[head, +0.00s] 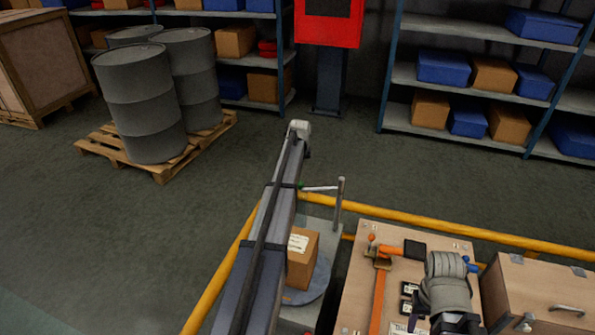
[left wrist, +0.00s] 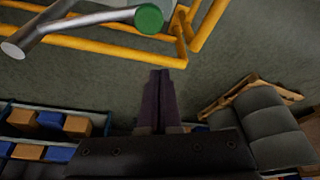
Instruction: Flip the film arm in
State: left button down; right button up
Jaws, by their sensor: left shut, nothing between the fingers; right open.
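The film arm (head: 319,188) is a thin light-grey rod with a green end. In the head view it runs left from a grey upright post (head: 340,203). In the left wrist view the film arm (left wrist: 85,20) crosses the top left, its green end towards me. My left gripper (left wrist: 160,73) is shut and empty, with the green end apart from its fingertips. In the head view my left arm hides most of that gripper. My right gripper (head: 453,319) is open, over the wooden bench at lower right, apart from the film arm.
A labelled cardboard box (head: 301,262) stands on a round grey turntable (head: 318,285) beside my left arm. Yellow rails (head: 430,226) run around the station. An orange tool (head: 379,285) lies on the bench. Drums (head: 140,100) on a pallet and shelves stand beyond open floor.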

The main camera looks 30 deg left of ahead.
pick_arm(q)
jog(key=p+v, duration=0.7)
jog(key=v, duration=0.2)
jog(key=shift+d+r, duration=0.15)
jog(key=shift+d, duration=0.1)
jog(key=shift+s, duration=0.1)
jog(key=s+d+f+m+g+h, duration=0.15)
jog(key=s+d, duration=0.45)
jog(key=d, duration=0.6)
jog(key=s+d+f+m+y, duration=0.1)
jog(key=s+d+m, duration=0.3)
jog(key=d, duration=0.9)
jog(key=s+d+m+g+b, duration=0.1)
jog(key=s+d+m, duration=0.1)
jog(key=s+d, duration=0.6)
jog(key=s+d+m+g+b, duration=0.1)
jog(key=s+d+m, duration=0.2)
jog(key=s+d, duration=0.6)
jog(key=s+f, duration=0.1)
jog(key=s, duration=0.5)
jog(key=shift+s, duration=0.25)
